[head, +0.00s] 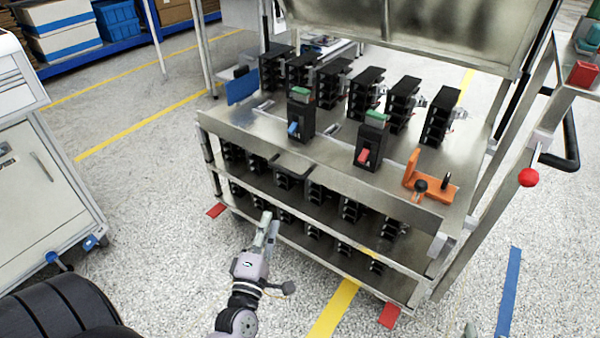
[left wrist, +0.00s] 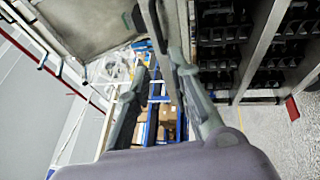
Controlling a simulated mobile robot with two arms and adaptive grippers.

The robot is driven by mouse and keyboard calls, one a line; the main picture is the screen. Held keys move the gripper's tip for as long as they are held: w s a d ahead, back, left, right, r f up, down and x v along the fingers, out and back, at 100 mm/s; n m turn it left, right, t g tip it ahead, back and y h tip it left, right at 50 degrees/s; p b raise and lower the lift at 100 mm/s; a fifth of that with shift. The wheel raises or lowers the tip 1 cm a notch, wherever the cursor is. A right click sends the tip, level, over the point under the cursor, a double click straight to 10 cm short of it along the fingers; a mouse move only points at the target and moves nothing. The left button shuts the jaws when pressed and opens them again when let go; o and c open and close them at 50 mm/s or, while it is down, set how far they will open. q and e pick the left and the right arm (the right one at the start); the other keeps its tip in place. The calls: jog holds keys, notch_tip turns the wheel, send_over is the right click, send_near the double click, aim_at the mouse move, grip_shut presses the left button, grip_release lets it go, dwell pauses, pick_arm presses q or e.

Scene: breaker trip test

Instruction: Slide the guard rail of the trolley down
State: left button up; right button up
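The metal trolley (head: 262,128) stands in the middle of the head view. A bare metal rail (head: 330,185), which I take for the guard rail, runs along its front at the top deck's edge, with a dark handle-like piece (head: 292,164) near its middle. My left gripper (head: 268,222) is in front of the lower shelves, below the rail and apart from the handle. In the left wrist view its fingers (left wrist: 148,55) stand apart with nothing between them; the trolley's shelves are to the right. A small grey tip (head: 470,329) at the bottom edge may be my right gripper; the rest is hidden.
Several black breakers stand on the top deck, with one blue-lever breaker (head: 301,118), one red-lever breaker (head: 371,142) and an orange bracket (head: 432,186). More fill the lower shelves. A white cabinet (head: 40,180) stands left. Speckled floor is free before the trolley.

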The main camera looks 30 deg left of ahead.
aim_at(284, 168)
pick_arm(q)
jog(key=shift+b+x, duration=0.9)
jog(key=shift+x, duration=7.7)
pick_arm(e)
jog(key=w+a+r+t+y, duration=0.1)
jog(key=w+a+r+t, duration=0.1)
jog(key=r+t, duration=0.3)
jog(key=shift+w+r+y, duration=0.3)
jog(key=shift+w+r, duration=0.2)
jog(key=shift+r, duration=1.15)
pick_arm(q)
grip_shut()
jog(key=shift+s, duration=0.1)
